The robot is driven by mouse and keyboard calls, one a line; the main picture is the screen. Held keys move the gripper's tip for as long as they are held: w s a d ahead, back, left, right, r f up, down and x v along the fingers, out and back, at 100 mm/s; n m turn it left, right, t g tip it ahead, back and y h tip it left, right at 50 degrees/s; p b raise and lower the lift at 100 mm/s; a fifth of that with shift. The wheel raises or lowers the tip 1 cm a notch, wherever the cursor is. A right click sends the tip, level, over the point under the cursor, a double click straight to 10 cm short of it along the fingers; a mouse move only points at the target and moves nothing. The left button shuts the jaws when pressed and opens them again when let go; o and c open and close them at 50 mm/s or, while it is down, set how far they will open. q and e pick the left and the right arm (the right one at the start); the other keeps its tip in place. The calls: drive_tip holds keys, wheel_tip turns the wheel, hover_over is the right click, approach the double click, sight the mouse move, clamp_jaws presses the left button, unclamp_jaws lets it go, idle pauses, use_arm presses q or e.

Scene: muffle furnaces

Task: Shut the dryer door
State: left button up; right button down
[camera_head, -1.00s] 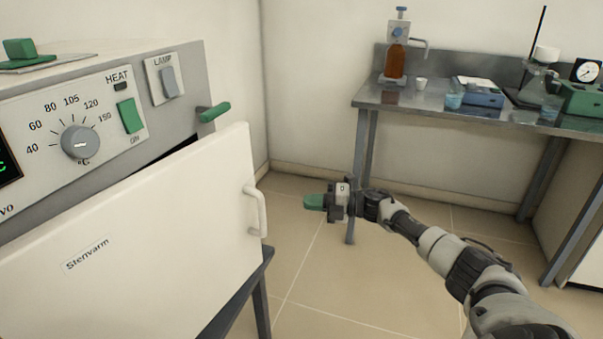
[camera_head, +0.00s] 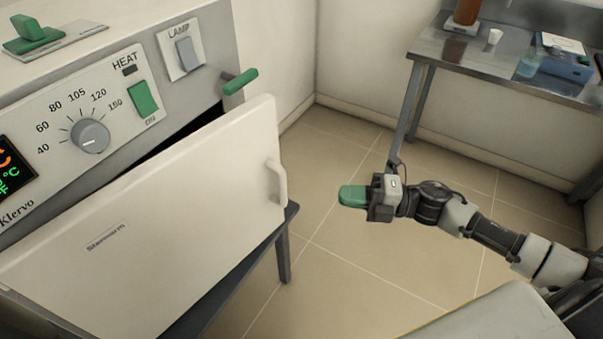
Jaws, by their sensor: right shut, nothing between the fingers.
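The dryer (camera_head: 60,172) stands at the left, a pale cabinet with a dial, a green switch and a display. Its white door (camera_head: 170,215) stands ajar, with a dark gap along its top edge. The door has a pale handle (camera_head: 281,182) near its right edge. A green-tipped latch lever (camera_head: 240,81) sticks out of the dryer's frame above the door. My right gripper (camera_head: 352,196), with green fingers, is shut and empty. It is to the right of the door handle and apart from it. My left gripper is out of view.
The dryer rests on a dark stand (camera_head: 284,262). Tiled floor lies open between the stand and the bench.

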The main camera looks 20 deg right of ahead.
drive_tip(key=w+a+p, duration=0.1)
drive_tip(key=w+a, duration=0.6)
drive_tip(key=a, duration=0.1)
drive_tip(key=shift+w+a+p, duration=0.25)
drive_tip(key=shift+w+p, duration=0.05)
drive_tip(key=shift+w, duration=0.05)
